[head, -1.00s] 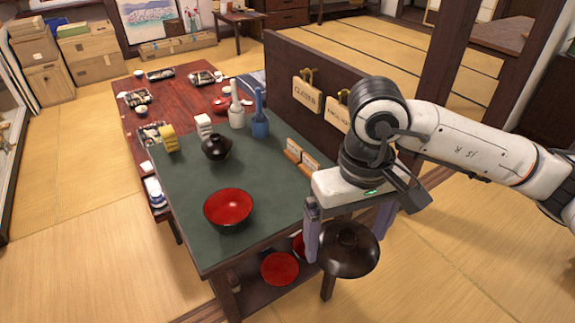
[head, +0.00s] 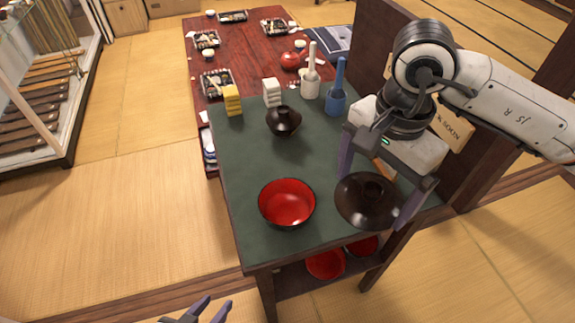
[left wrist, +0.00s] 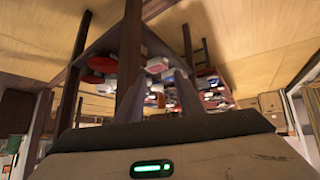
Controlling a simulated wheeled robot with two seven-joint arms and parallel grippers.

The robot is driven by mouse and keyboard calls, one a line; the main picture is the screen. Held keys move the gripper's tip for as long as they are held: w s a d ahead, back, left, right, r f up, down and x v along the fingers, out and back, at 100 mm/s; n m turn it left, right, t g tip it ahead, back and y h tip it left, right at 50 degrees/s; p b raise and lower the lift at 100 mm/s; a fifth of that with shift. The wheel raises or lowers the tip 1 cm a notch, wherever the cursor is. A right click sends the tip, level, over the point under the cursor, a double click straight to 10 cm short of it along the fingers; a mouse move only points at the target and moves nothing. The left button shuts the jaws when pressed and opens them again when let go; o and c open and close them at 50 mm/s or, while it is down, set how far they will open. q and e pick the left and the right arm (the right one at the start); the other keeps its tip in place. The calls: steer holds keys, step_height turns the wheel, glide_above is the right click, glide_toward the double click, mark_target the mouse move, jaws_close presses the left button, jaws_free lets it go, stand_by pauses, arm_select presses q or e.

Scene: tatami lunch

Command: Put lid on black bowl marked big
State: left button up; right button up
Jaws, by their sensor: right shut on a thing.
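The bowl (head: 287,204), black outside and red inside, stands upright and uncovered near the front of the green-topped table (head: 240,190). No marking is readable on it. My right gripper (head: 376,188) is shut on a dark brown-black lid (head: 365,207), with a finger at either side. The lid is knob up, just right of the bowl over the table's right side, apart from the bowl. Its exact height is hard to tell. My left gripper (head: 213,308) is low in front of the table, fingers apart and empty. Its fingers show dimly in the left wrist view (left wrist: 158,97).
A dark partition (head: 375,50) edges the right. Red bowls (head: 325,264) sit on the lower shelf.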

steer(key=w+a+m+b, duration=0.1)
steer(key=w+a+m, duration=0.1)
steer(key=a+m, duration=0.75)
steer(key=w+a+m, duration=0.2)
steer(key=a+m, duration=0.3)
steer(key=m, duration=1)
steer(key=f+b, duration=0.2)
steer(key=f, duration=0.3)
steer(key=shift+w+d+b, duration=0.1)
steer(key=shift+d+b, duration=0.15)
steer(key=shift+b, duration=0.15)
steer(key=shift+f, duration=0.15)
steer(key=shift+f+b, duration=0.1)
steer(key=shift+b, duration=0.2)
arm_select(q)
steer(key=shift+w+d+f, duration=0.25)
steer(key=shift+d+f, duration=0.1)
steer(key=shift+f, duration=0.2)
steer(key=shift+w+d+f, duration=0.25)
steer(key=shift+d+f, duration=0.1)
steer(key=shift+f, duration=0.2)
steer(key=shift+w+f, duration=0.1)
steer(key=shift+f, duration=0.15)
steer(key=shift+f+b, duration=0.95)
steer(key=shift+b, duration=0.15)
arm_select(e)
steer(key=shift+f, duration=0.35)
